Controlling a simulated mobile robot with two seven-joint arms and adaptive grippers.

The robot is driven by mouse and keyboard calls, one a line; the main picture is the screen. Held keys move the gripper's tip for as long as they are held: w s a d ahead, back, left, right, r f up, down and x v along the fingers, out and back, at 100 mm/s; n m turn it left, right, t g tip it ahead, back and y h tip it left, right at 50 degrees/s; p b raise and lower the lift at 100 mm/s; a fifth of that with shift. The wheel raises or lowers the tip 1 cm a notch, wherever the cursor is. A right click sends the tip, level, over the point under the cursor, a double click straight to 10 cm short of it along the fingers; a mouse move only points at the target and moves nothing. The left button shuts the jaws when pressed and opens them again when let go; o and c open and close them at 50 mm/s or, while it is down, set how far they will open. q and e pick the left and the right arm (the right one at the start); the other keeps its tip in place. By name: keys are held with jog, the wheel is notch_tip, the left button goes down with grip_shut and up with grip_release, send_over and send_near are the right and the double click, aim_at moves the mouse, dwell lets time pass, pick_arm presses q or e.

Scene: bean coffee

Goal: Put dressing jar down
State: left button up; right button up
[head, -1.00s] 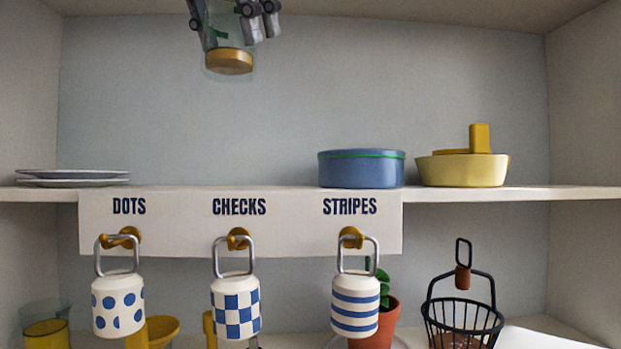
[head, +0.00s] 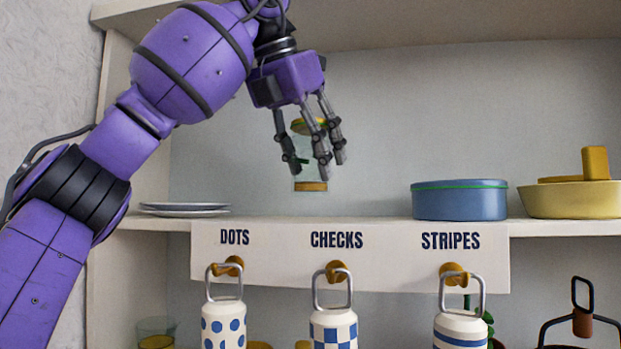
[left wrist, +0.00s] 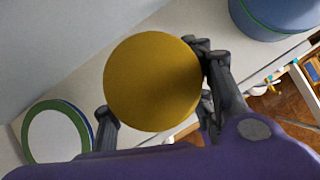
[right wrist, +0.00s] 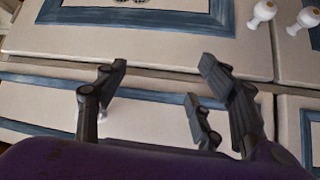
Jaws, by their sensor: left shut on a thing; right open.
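The dressing jar (head: 311,172) is clear with a yellow lid and a yellow layer at its bottom. It is upright, a little above the upper shelf (head: 370,222), between the plates and the blue tin. My left gripper (head: 310,158) is shut on it from above, with fingers around its sides. In the left wrist view the round yellow lid (left wrist: 153,82) fills the middle between the fingers and hides the jar's body. My right gripper (right wrist: 155,100) is open and empty, in front of cream drawers with blue trim; it is not in the head view.
Stacked plates (head: 184,209) lie on the shelf at left. A blue tin (head: 459,200) and a yellow dish (head: 572,198) stand at right. The shelf between plates and tin is clear.

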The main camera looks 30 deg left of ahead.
aim_at(311, 178)
pick_arm(q)
jog(key=shift+a+f, duration=0.1)
jog(key=shift+f, duration=1.5)
jog(key=shift+f, duration=0.15)
jog(key=o, duration=1.6)
jog(key=shift+c, duration=0.2)
jog(key=shift+r, duration=0.3)
jog(key=v, duration=1.1)
jog(key=shift+s+r, duration=0.2)
jog(key=shift+r, duration=0.05)
